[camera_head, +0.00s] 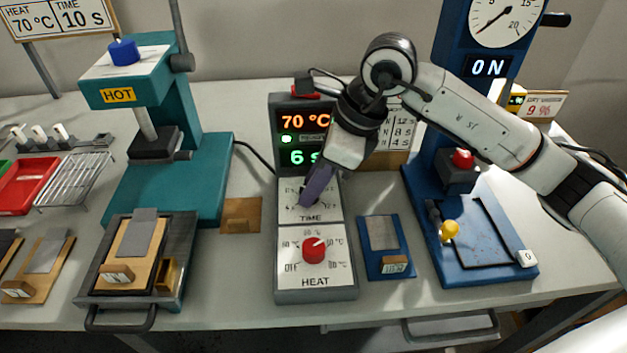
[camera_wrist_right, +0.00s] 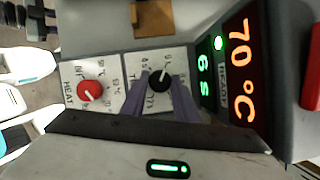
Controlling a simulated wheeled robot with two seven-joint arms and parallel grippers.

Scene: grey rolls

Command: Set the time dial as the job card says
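The job card (camera_head: 58,16) at the top left reads HEAT 70 °C, TIME 10 s. The control box display (camera_head: 303,140) shows 70 °C and 6 s; the wrist view also shows this display (camera_wrist_right: 225,70). The red HEAT knob (camera_head: 314,249) sits below the TIME panel.
A teal press (camera_head: 180,180) marked HOT stands left of the box, a blue press (camera_head: 425,200) with gauge and ON display to the right. A blue tray (camera_head: 371,232) lies close beside the box. A card with second values (camera_head: 402,130) stands behind my right gripper.

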